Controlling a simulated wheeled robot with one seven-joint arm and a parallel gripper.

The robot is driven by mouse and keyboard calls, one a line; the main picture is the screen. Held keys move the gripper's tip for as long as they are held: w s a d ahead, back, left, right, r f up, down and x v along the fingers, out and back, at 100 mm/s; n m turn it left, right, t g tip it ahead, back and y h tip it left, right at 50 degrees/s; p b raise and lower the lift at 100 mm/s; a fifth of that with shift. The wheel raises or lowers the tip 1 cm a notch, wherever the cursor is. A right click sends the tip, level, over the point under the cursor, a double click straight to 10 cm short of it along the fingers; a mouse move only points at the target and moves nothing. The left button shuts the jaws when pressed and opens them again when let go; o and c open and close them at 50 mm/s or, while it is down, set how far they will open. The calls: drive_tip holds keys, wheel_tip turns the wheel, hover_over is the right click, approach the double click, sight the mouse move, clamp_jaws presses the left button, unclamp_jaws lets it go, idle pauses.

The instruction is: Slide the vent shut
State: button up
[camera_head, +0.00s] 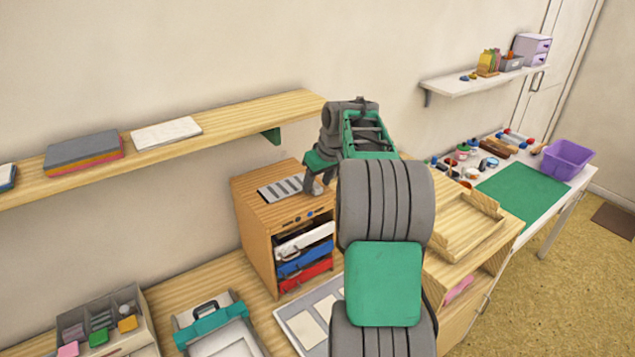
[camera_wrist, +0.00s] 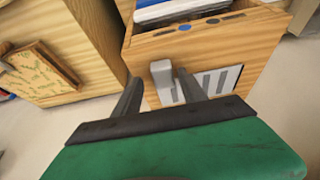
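The vent (camera_head: 287,188) is a pale plate with several dark slots, set in the top of a wooden cabinet (camera_head: 258,230). It also shows in the wrist view (camera_wrist: 226,78), right of my fingers. A light grey knob (camera_wrist: 161,73) stands up at the vent's left end there. My gripper (camera_head: 318,184) is low over the right end of the vent in the head view, its fingers partly hiding that end. In the wrist view my gripper (camera_wrist: 159,80) is open, with the knob showing between its two fingertips. I cannot tell whether either finger touches the knob.
White, blue and red trays (camera_head: 304,262) fill the cabinet's front. A wall shelf (camera_head: 230,120) runs behind and above it. A wooden tray (camera_head: 465,225) stands to the right. A stamp box (camera_head: 98,318) and a teal-trimmed case (camera_head: 212,325) stand to the front left.

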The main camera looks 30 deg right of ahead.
drive_tip(key=shift+a, duration=0.1)
drive_tip(key=v, duration=0.7)
drive_tip(key=shift+r+b, duration=0.35)
drive_tip(key=shift+r, duration=0.05)
drive_tip(key=shift+s, duration=0.1)
drive_tip(key=s+a, duration=0.3)
drive_tip(key=a, duration=0.5)
drive_tip(key=s+a, duration=0.2)
drive_tip(key=a, duration=0.6)
drive_tip(key=s+a+f, duration=0.4)
drive_tip(key=s+a, duration=0.2)
drive_tip(key=s, duration=0.2)
drive_tip(key=s+a+f, duration=0.4)
drive_tip(key=s+a, duration=0.1)
drive_tip(key=s, duration=0.4)
drive_tip(key=shift+a+f, duration=0.2)
drive_tip(key=shift+a, duration=0.15)
